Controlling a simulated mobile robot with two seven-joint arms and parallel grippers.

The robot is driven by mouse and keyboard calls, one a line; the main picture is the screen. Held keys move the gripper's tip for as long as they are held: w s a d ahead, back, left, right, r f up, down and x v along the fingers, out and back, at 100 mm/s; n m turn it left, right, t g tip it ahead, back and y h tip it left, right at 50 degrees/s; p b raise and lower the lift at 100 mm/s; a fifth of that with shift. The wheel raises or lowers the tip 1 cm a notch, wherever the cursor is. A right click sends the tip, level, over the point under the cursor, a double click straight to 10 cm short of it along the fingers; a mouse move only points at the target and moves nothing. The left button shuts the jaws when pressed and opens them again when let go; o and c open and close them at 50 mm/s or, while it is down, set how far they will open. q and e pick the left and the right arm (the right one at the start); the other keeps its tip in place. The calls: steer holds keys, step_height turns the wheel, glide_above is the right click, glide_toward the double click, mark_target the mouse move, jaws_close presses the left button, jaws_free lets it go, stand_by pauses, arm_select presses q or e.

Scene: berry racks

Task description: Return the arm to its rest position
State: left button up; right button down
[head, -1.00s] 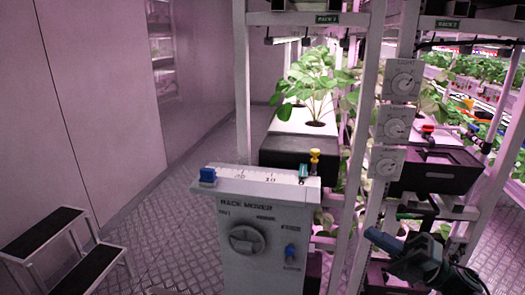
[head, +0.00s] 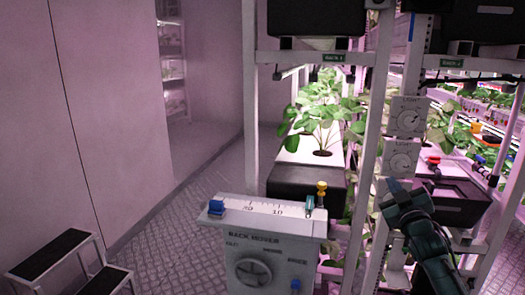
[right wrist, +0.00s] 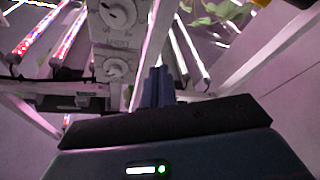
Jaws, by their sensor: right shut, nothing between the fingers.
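My right gripper (head: 396,190) is at the right of the head view, in front of the rack post and just below the light dials. Its blue fingers are shut with nothing between them. In the right wrist view the shut fingers (right wrist: 157,88) point toward the rack, below and right of the dial boxes (right wrist: 117,68). The right arm (head: 432,245) comes up from the bottom right. My left gripper is not in either view.
The rack mover console (head: 262,250) with a knob and a blue slider stands in front. A black step stool (head: 70,268) is at the lower left. Rack posts, light dials (head: 402,158), a black crate (head: 452,203) and strawberry plants (head: 320,125) are close to my right arm.

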steer(key=s+a+f+m+g, duration=0.1)
steer(key=s+a+f+g, duration=0.15)
steer(key=s+f, duration=0.4)
steer(key=s+a+f+g+y, duration=0.1)
steer(key=s+a+f+g, duration=0.2)
steer(key=f, duration=0.7)
steer(key=s+a+f+m+g, duration=0.1)
steer(key=s+a+f, duration=0.35)
steer(key=f, duration=0.35)
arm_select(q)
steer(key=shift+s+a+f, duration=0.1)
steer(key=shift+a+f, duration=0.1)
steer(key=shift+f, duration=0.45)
arm_select(e)
steer(key=s+a+f+g+y, duration=0.1)
steer(key=s+a+f+g, duration=0.1)
steer(key=s, duration=1)
steer(key=s+a+f+m+g+y, duration=0.1)
steer(key=s+a+f, duration=0.4)
steer(key=s, duration=0.8)
steer(key=a, duration=0.2)
steer(key=shift+s+a+f+g+y, duration=0.15)
steer(key=shift+a+f+g+y, duration=0.15)
steer(key=shift+g+y, duration=0.1)
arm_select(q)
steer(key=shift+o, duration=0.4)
